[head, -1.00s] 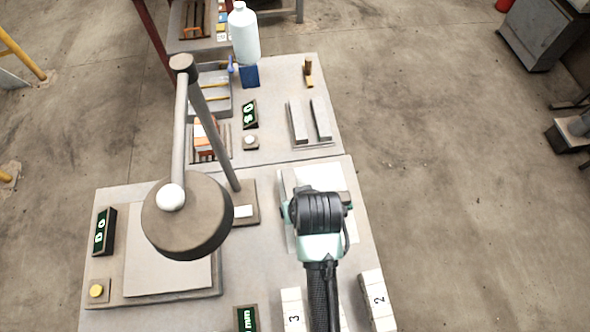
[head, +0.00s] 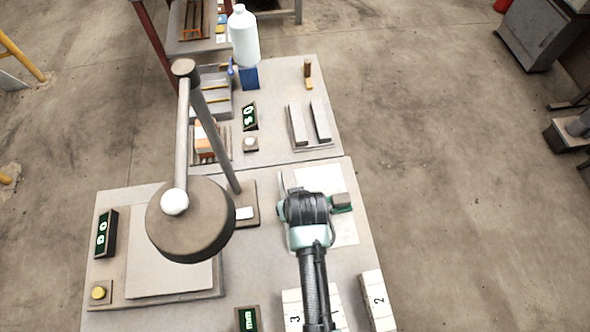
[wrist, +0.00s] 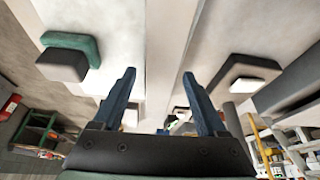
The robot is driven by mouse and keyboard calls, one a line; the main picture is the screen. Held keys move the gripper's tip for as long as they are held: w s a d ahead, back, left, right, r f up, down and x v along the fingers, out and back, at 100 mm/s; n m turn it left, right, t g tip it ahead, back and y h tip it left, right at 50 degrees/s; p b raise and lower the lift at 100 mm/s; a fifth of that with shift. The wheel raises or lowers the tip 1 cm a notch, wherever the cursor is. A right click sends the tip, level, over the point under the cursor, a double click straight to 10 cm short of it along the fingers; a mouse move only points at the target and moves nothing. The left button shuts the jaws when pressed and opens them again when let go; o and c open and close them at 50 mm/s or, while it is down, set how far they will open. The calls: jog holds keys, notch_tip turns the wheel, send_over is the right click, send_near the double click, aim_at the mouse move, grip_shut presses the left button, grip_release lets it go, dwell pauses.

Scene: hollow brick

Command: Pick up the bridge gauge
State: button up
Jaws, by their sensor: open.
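My gripper (head: 306,207) hangs over the near table beside a white sheet (head: 342,232). In the wrist view its two blue fingers (wrist: 160,100) are apart, with nothing held between them. A green and dark grey block (head: 341,202) lies on the sheet just right of the gripper; it also shows at upper left in the wrist view (wrist: 68,62). A thin pale strip (head: 281,183) shows at the gripper's left. I cannot tell which of these is the bridge gauge. My gripper hides part of the surface beneath it.
Numbered white blocks (head: 375,300) lie at the near edge. A fixture with two upright plates (head: 310,125) and a white bottle (head: 243,36) stand farther back.

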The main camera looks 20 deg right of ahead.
jog(key=shift+f, duration=0.25)
dwell(0.3)
jog(key=shift+c, duration=0.3)
grip_shut()
